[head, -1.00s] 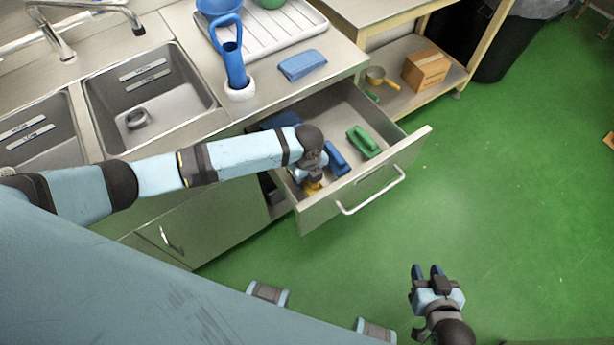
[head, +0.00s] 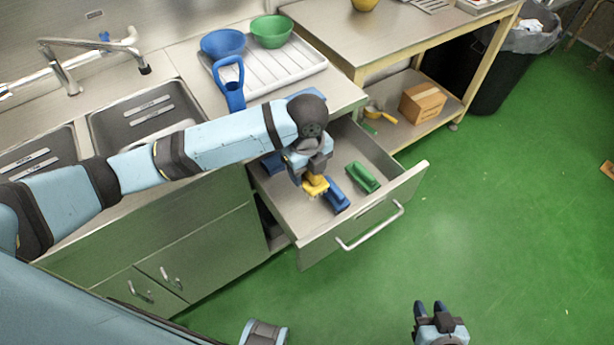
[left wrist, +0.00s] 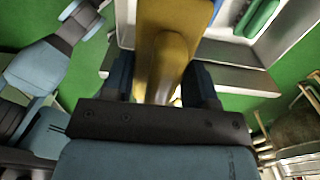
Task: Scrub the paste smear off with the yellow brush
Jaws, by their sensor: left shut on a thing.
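In the left wrist view the yellow brush (left wrist: 168,55) fills the space between the two dark fingers of my left gripper (left wrist: 165,85). I see no paste smear in either view.
The open drawer (head: 360,220) also holds a green brush (head: 363,177) and blue brushes, one (head: 336,196) close beside the yellow one. The sink (head: 145,115), blue bowl (head: 222,43), green bowl (head: 271,31) and drying tray (head: 290,66) are on the counter. A cardboard box (head: 423,103) sits on a shelf.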

